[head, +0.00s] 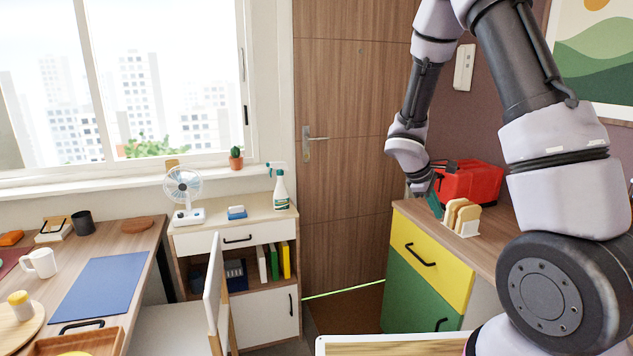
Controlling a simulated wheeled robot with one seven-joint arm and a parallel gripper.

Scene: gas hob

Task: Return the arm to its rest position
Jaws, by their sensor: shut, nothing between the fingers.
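My arm rises at the right of the head view, bends beyond the top edge and comes down again near the middle right. My gripper (424,188) is at its lower end, small and dark, just left of a red appliance (474,182) on the wooden counter. Its fingers are shut and hold nothing. The gripper is close to the appliance in the picture; I cannot tell whether they touch. A dark green part shows just below it.
Bread slices stand in a white rack (469,229) on the counter (488,254), above yellow and green drawers (428,262). A brown door (350,130) is behind. A low cabinet (235,240) bears a fan (184,190) and spray bottle (280,192). A desk (130,244) is left.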

